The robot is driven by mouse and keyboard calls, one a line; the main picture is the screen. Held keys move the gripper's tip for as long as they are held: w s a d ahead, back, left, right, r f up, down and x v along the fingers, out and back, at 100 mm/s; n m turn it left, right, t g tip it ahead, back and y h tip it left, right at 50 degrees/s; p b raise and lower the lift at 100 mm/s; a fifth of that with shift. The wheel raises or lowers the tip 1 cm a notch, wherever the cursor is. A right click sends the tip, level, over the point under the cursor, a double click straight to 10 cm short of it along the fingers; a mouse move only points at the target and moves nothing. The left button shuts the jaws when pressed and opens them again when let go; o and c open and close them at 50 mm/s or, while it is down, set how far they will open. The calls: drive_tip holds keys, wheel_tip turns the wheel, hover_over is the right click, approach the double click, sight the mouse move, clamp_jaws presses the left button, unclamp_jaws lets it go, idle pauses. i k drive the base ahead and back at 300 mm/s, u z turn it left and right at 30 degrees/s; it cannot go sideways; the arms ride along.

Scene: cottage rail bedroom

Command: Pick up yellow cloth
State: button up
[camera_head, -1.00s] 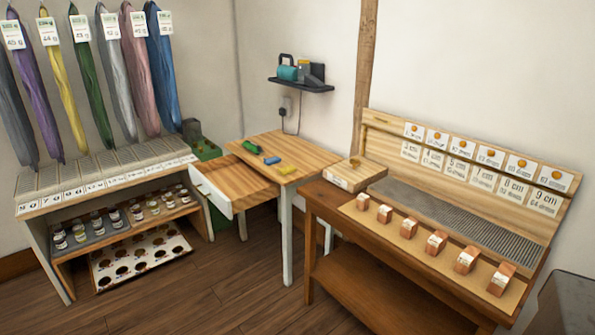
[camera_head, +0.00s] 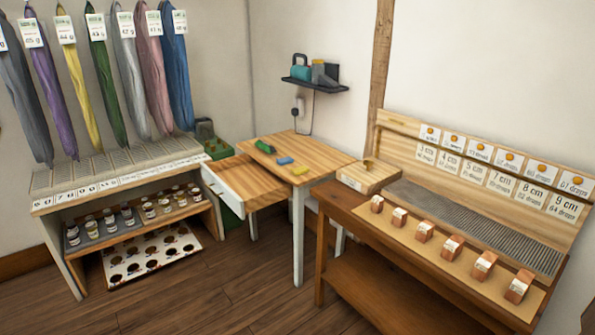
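A yellow cloth (camera_head: 79,98) hangs on the left wall in a row of coloured cloths, between a purple cloth (camera_head: 52,95) and a green cloth (camera_head: 106,90). It is long and narrow, with a white printed tag (camera_head: 65,30) near its top. Its lower end hangs just above the slatted top of the white shelf unit. My gripper is not in view.
A white shelf unit (camera_head: 48,202) with small jars stands below the cloths. A small table (camera_head: 325,158) with an open drawer (camera_head: 247,182) stands in the middle. A brown workbench (camera_head: 345,200) with wooden blocks is at right. The wooden floor (camera_head: 225,295) in front is clear.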

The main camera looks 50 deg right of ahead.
sight(299, 170)
drive_tip(key=i, duration=0.95)
